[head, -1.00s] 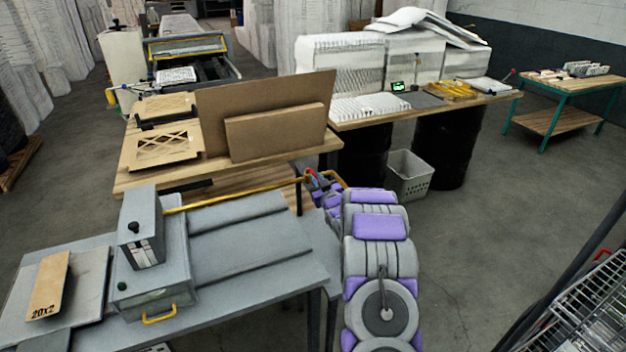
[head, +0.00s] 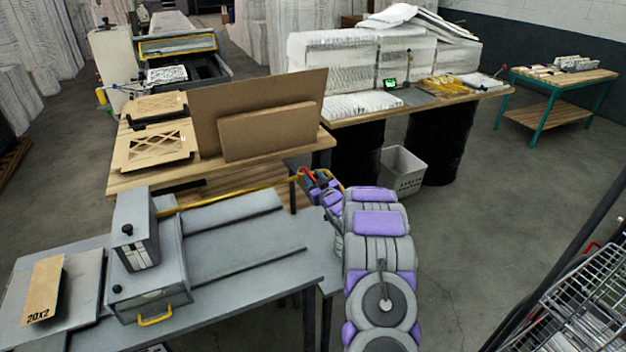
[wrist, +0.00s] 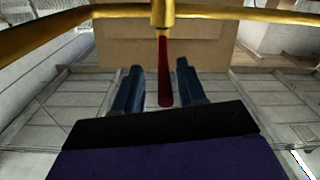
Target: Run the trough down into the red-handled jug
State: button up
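A yellow bar (head: 235,196) runs from the grey machine box (head: 150,275) on the grey table to my gripper (head: 312,178). In the wrist view the yellow bar (wrist: 240,12) crosses the top of the picture. A red handle (wrist: 165,75) sticks out from a brass-coloured fitting on it. My gripper (wrist: 160,85) has its two dark fingers apart, one on each side of the red handle, with gaps showing. In the head view the red part (head: 308,174) is small beside my gripper. I can make out no jug and no clear trough.
A wooden bench (head: 150,182) with brown boards (head: 255,115) stands behind the grey table (head: 245,300). A grey bin (head: 402,172) stands on the floor by black drums. A wire rack (head: 590,300) is at the right. Floor between bin and rack is clear.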

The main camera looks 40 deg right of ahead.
jog(key=s+a+p, duration=0.1)
jog(key=s+a, duration=0.1)
jog(key=s, duration=1.5)
jog(key=shift+a+p, duration=0.3)
jog(key=shift+a, duration=0.1)
jog(key=s+a+r+g, duration=0.3)
jog(key=a+g, duration=0.2)
jog(key=a, duration=0.2)
jog(key=s+a+r+g, duration=0.3)
jog(key=a+g, duration=0.2)
jog(key=a, duration=0.2)
jog(key=s+a+r+g+y, duration=0.1)
jog(key=s+a+g, duration=0.2)
jog(key=s+a, duration=0.4)
jog(key=s+a+r+g+y, duration=0.1)
jog(key=s+a+r+g, duration=0.1)
jog(key=s+a, duration=0.6)
jog(key=s+a+r+g+y, duration=0.1)
jog(key=s+a+g, duration=0.3)
jog(key=s, duration=1.3)
jog(key=a+r+b, duration=0.1)
jog(key=a, duration=0.3)
jog(key=shift+s+g, duration=0.2)
jog(key=shift+g, duration=0.1)
